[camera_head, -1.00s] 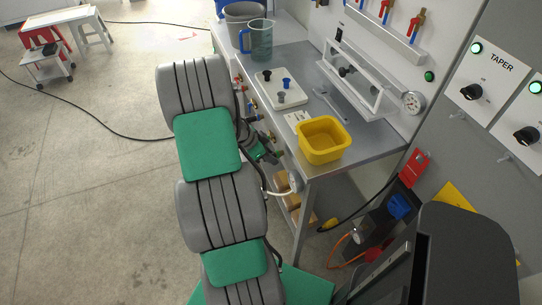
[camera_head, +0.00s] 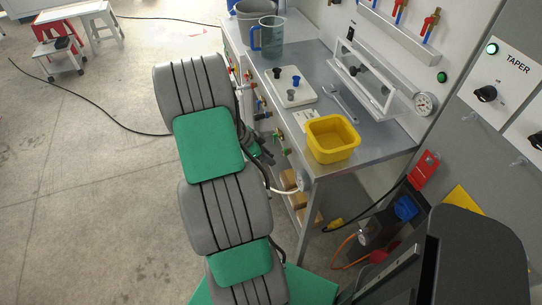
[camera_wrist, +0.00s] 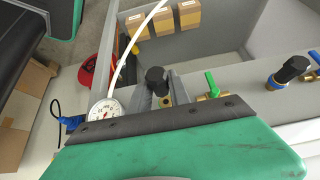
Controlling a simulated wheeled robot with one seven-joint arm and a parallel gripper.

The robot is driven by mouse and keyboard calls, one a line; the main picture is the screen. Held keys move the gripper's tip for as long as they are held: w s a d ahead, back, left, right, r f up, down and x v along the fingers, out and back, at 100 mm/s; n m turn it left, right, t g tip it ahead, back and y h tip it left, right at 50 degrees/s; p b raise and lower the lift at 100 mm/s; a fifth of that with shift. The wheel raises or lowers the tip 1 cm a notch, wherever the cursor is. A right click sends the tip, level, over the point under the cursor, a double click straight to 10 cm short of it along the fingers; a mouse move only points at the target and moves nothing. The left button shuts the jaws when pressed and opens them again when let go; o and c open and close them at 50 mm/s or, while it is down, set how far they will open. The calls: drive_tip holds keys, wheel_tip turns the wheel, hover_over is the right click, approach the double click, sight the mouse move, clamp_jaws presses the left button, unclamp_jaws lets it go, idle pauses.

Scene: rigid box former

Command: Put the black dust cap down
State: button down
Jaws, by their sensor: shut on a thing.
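The black dust cap (camera_wrist: 156,75) shows in the wrist view, upright between the grey fingers of my gripper (camera_wrist: 162,92). The gripper is shut on the cap, above the fittings along the bench's front. A brass part shows just below the cap; I cannot tell whether they touch. In the head view my arm hides most of the gripper and the cap.
The grey bench (camera_head: 375,134) carries a yellow bin (camera_head: 333,138), a white board (camera_head: 286,88) with small blue and dark pieces, a wrench (camera_head: 344,106) and a jug (camera_head: 268,38). A gauge (camera_wrist: 105,110) and a green-handled valve (camera_wrist: 211,86) are near the gripper.

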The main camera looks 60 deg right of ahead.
drive_tip(key=shift+w+a, duration=0.2)
drive_tip(key=shift+a, duration=0.05)
drive_tip(key=shift+n+t+h, duration=0.3)
drive_tip(key=shift+n, duration=0.5)
drive_tip(key=w+a+f+n+t, duration=0.2)
drive_tip(key=a+n+t, duration=0.1)
drive_tip(key=a+n, duration=0.3)
drive_tip(key=w+a+f+n+t, duration=0.1)
drive_tip(key=a+f+n+t, duration=0.1)
drive_tip(key=a+n+t, duration=0.4)
drive_tip(key=w+a+r+n+y, duration=0.1)
drive_tip(key=w+a+r+n, duration=0.3)
drive_tip(key=a+r, duration=0.4)
drive_tip(key=w+a+r+n+t+y+p, duration=0.1)
drive_tip(key=w+a+r+n, duration=0.4)
drive_tip(key=a, duration=0.6)
drive_tip(key=w+a+r+n+y, duration=0.3)
drive_tip(key=w+a+r+n, duration=0.1)
drive_tip(key=w+a+r, duration=0.4)
wheel_tip(320, 180, up, 4)
drive_tip(key=a, duration=0.2)
drive_tip(key=shift+a+f+t, duration=0.2)
drive_tip(key=shift+a+t, duration=0.1)
drive_tip(key=shift+a, duration=0.05)
